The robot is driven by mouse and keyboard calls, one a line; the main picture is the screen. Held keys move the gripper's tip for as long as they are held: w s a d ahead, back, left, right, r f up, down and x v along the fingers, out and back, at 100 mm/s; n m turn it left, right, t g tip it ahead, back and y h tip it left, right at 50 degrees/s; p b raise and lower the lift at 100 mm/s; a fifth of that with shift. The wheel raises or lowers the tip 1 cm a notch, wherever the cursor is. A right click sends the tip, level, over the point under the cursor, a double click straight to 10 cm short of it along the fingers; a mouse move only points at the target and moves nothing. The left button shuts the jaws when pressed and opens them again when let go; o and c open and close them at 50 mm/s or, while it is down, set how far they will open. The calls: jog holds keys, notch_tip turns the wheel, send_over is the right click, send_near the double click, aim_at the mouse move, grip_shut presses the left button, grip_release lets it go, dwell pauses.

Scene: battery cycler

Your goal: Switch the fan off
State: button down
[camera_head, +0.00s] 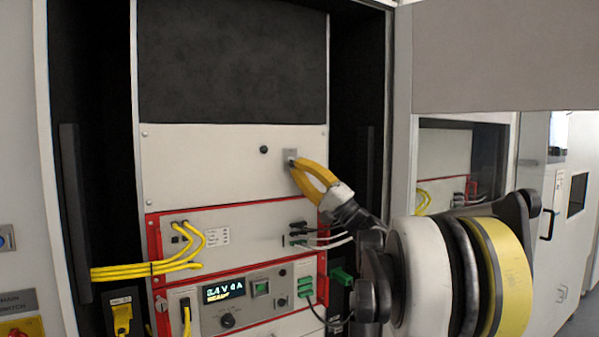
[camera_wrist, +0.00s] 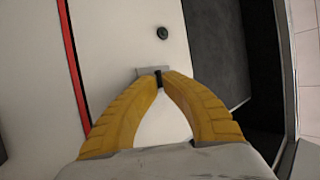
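A small silver switch plate (camera_head: 290,153) is on the blank light upper panel of the rack. It also shows in the wrist view (camera_wrist: 141,72). My gripper (camera_head: 294,163) has its two yellow fingers at the lower part of this plate. In the wrist view the fingertips (camera_wrist: 160,79) come together at the plate, with a small dark piece between them. I cannot tell whether that piece is the switch lever or the finger pads. The tips largely hide the switch, so its position is not readable. No fan shows clearly.
A dark round button or lamp (camera_head: 264,149) is left of the plate. Below is a red-framed unit (camera_head: 240,232) with yellow and white cables, then a unit with a lit display (camera_head: 224,291). An open cabinet door (camera_head: 500,60) stands at the right, behind my arm.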

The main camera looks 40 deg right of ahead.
dwell(0.4)
jog(key=c, duration=1.6)
grip_release()
jog(key=shift+o, duration=0.2)
jog(key=shift+s+a+r, duration=0.1)
